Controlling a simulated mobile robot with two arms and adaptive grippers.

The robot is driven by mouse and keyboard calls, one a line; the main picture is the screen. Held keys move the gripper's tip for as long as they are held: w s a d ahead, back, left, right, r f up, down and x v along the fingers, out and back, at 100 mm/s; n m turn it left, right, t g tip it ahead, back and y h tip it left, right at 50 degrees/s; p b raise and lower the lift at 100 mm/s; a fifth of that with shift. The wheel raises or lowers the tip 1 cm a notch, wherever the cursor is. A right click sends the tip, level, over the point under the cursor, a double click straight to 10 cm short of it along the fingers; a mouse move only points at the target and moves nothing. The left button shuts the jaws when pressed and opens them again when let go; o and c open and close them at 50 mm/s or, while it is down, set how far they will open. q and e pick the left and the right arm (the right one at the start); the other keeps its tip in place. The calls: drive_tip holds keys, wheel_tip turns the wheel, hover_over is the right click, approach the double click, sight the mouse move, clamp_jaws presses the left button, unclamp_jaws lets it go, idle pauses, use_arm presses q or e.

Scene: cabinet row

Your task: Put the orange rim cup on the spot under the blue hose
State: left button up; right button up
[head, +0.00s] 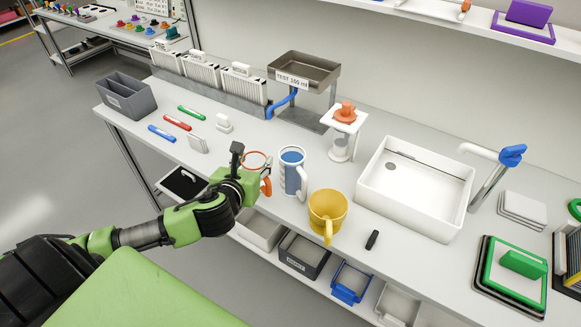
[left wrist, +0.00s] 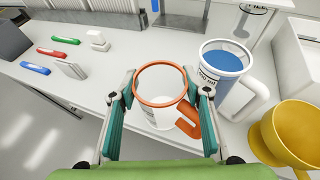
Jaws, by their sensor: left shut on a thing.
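The orange rim cup (head: 257,159) is white with an orange rim and handle; its body is partly hidden by my arm in the head view. My left gripper (left wrist: 160,92) is shut on the cup (left wrist: 157,112), fingers on either side, with the handle toward the lower right in the wrist view. I cannot tell whether the cup touches the counter. The blue hose (head: 281,105) hangs below a metal tray (head: 304,73) labelled "TEST 100 ml" at the back of the counter. No marked spot shows clearly beneath it. My right gripper is not in view.
A white-and-blue mug (head: 291,173) stands close right of the held cup, with a yellow mug (head: 327,211) beyond it. A white stand with an orange top (head: 345,115) is right of the tray. Colored markers (head: 177,122) lie left. A white sink (head: 414,187) is right.

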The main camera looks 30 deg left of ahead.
use_arm(q)
drive_tip(key=shift+f, duration=0.15)
drive_tip(key=r+x, duration=0.1)
drive_tip(key=x, duration=0.4)
drive_tip(key=r+p+x, duration=0.1)
drive_tip(key=x, duration=0.5)
drive_tip(key=w+r+p+x, duration=0.1)
drive_tip(key=x, duration=0.5)
drive_tip(key=shift+w+a+f, duration=0.1)
drive_tip(key=shift+w+a, duration=0.2)
drive_tip(key=shift+f, duration=0.2)
drive_tip(key=o, duration=1.1)
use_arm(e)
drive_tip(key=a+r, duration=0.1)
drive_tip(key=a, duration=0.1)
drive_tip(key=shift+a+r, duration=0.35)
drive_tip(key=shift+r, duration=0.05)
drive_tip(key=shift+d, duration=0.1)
